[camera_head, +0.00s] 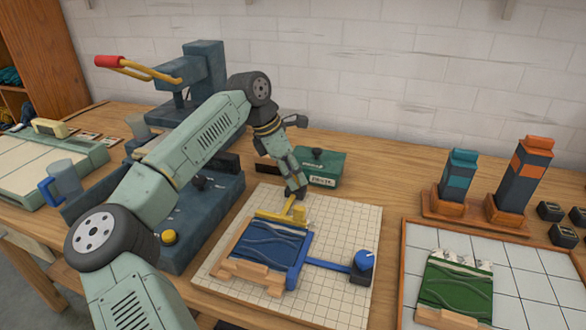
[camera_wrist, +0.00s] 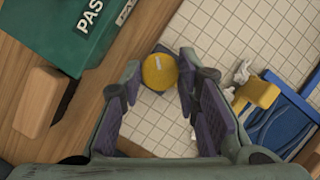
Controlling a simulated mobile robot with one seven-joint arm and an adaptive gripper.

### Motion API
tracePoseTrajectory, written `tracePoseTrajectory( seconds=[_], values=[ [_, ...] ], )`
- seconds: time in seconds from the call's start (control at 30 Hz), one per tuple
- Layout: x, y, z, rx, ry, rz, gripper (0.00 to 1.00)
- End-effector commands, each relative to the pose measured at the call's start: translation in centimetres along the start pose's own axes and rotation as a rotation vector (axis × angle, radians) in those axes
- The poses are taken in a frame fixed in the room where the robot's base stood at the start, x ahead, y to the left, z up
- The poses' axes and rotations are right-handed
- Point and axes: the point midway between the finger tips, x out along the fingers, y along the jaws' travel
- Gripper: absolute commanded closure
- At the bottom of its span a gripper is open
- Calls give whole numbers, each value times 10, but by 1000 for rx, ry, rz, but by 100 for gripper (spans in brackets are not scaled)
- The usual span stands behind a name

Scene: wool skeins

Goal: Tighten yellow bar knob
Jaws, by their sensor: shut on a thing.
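The yellow bar knob (camera_wrist: 158,72) is round with a pale mark on top. In the wrist view it sits between the two fingertips of my gripper (camera_wrist: 159,82), which is shut on it. In the head view my gripper (camera_head: 297,190) points down at the back edge of the gridded board (camera_head: 336,213), and its fingers mostly hide the knob. The yellow bar (camera_head: 280,217) lies along the back of a blue wavy panel (camera_head: 268,245); a yellow end block (camera_wrist: 258,92) shows in the wrist view. A blue bar (camera_head: 326,265) runs right to a blue knob (camera_head: 363,262).
A green box (camera_head: 320,168) lettered "PASTE" stands close behind my gripper. A dark machine with a yellow button (camera_head: 169,237) is at left. Right are a tray (camera_head: 530,290) with a green panel (camera_head: 457,283) and two dark towers (camera_head: 521,172).

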Motion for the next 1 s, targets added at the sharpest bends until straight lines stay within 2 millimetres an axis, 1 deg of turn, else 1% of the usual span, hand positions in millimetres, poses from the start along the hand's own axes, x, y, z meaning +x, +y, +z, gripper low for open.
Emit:
tracePoseTrajectory(
  seconds=[0.1,0.33,0.87,0.9,1.0],
  values=[
    [-2,1,1,57,-1,-24,98],
    [0,1,0,128,1,-53,98],
    [0,1,0,151,1,-62,98],
    [0,1,0,151,1,-62,69],
    [0,1,0,151,1,-62,63]
  ],
)
